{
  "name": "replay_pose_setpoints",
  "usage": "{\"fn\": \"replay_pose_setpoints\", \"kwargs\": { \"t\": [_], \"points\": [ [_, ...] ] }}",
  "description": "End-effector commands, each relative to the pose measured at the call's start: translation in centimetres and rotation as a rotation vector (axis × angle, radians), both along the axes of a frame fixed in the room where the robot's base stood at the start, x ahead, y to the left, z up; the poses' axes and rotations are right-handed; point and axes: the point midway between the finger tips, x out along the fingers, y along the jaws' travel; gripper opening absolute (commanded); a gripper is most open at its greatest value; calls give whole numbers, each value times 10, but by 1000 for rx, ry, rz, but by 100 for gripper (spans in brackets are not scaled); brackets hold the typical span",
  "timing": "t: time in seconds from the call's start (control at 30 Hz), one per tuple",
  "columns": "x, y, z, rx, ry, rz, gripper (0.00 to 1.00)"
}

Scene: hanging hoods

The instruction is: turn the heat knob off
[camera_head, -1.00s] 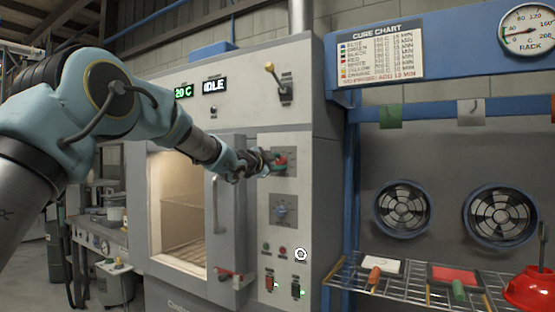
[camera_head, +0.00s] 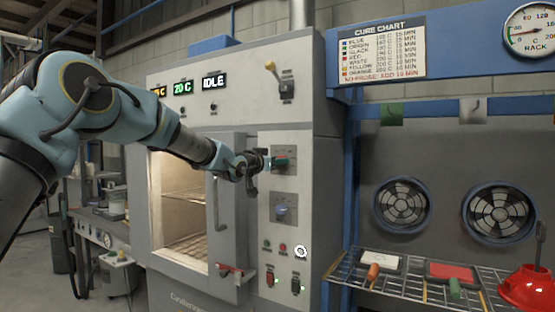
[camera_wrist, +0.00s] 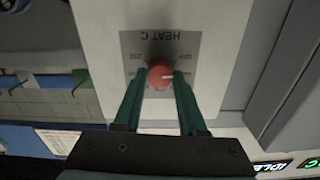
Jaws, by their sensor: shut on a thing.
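The red heat knob (camera_wrist: 160,74) sits on a grey plate (camera_wrist: 184,48) marked HEAT C, which is upside down in the wrist view. A white mark on the knob points right in that view. My gripper (camera_wrist: 158,80) has its two green fingers shut on the knob, one at each side. In the head view my gripper (camera_head: 268,161) reaches the red knob (camera_head: 281,161) on the oven's front panel (camera_head: 293,221). The knob is partly hidden there by my gripper.
A lower dial (camera_head: 283,209), small buttons and switches sit below the knob. The oven door (camera_head: 226,205) with its handle stands left of the panel. A yellow-tipped lever (camera_head: 272,70) is above. Displays (camera_head: 182,87) read 20 C and IDLE. A wire rack (camera_head: 420,283) is at right.

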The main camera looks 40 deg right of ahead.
Motion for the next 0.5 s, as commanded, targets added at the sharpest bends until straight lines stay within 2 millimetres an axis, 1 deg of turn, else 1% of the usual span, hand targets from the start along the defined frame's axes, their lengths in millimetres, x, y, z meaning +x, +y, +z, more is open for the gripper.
{"fn": "replay_pose_setpoints", "kwargs": {
  "t": [0.2, 0.5],
  "points": [
    [2, 1, -2, -44, 182, 1, 0],
    [1, 0, -3, -89, 357, 1, 0]
  ]
}}
